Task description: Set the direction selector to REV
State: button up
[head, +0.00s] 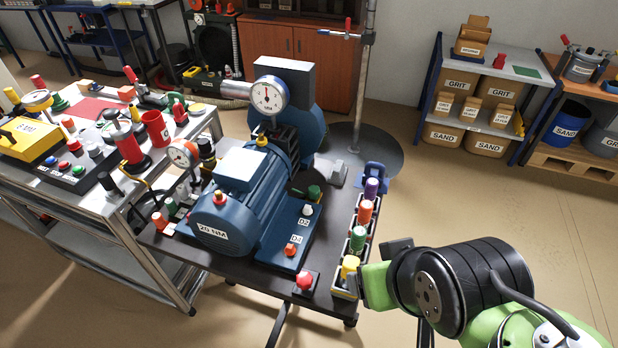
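No part in view carries a readable REV mark, so I cannot tell which one is the direction selector. A blue motor unit (242,195) marked "20 NM" stands on the dark table. Its base has a light knob (307,210) by a "D2" label and an orange knob (290,249) by another label. A red knob (304,281) sits on a small dark block at the table's front edge. My gripper (366,285), with green finger parts, is at the table's right edge, beside the yellow peg (349,266). Contact and finger gap are unclear.
A rack of coloured pegs (358,240) runs along the table's right edge. The cart (185,142) at left holds a button box (75,170), a yellow case (28,138) and gauges. Shelves (481,121) with boxes stand at back right. Floor between is clear.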

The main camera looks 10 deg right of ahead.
aim_at(94, 149)
jog(key=u, duration=1.3)
jog(key=j+u, duration=0.55)
jog(key=i+j+u, duration=0.4)
jog(key=j, duration=0.15)
jog(key=i+j+u, duration=0.25)
jog(key=j+u, duration=0.15)
jog(key=i+z, duration=0.3)
jog(key=i, duration=0.35)
jog(key=i+j+z, duration=0.15)
jog(key=i+z, duration=0.15)
jog(key=i, duration=0.3)
jog(key=i+z, duration=0.4)
jog(key=i+j+z, duration=0.15)
jog(key=i+z, duration=0.3)
jog(key=i, duration=0.15)
jog(key=i+j+z, duration=0.4)
jog(key=i+l+z, duration=0.15)
jog(key=i+z, duration=0.25)
jog(key=i+l+z, duration=0.1)
jog(key=i+z, duration=0.15)
jog(key=z, duration=0.15)
jog(key=i+z, duration=0.4)
jog(key=k+j, duration=0.05)
jog(key=k, duration=0.05)
